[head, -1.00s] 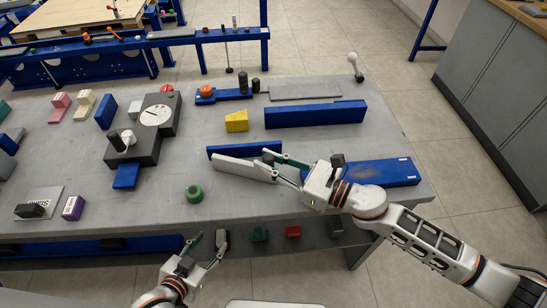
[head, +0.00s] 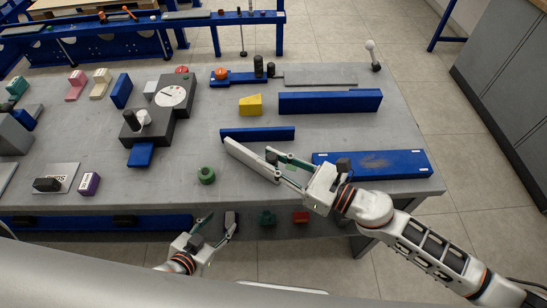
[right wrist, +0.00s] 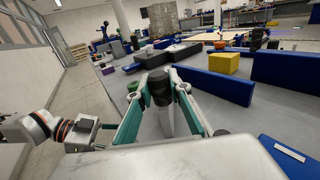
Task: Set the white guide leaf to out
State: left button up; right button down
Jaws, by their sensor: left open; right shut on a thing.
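The white guide leaf (head: 246,157) is a long pale bar on the grey table. Its left end is close to the left end of a thin blue fence (head: 258,134), and it slants away from the fence towards my side. My right gripper (head: 273,163) is at the leaf's right end, shut on its black knob. In the right wrist view the black knob (right wrist: 160,88) stands between the green-sided fingers, with the leaf (right wrist: 173,75) partly hidden behind it. My left gripper (head: 218,226) is open and empty at the table's front edge.
A blue plate (head: 335,165) lies right of my right gripper, and a long blue block (head: 330,102) and yellow wedge (head: 250,104) lie behind. A green ring (head: 206,175) sits left of the leaf. Bare table lies in front of the leaf.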

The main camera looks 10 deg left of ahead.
jog(key=c, duration=1.8)
grip_release()
jog(key=v, duration=1.2)
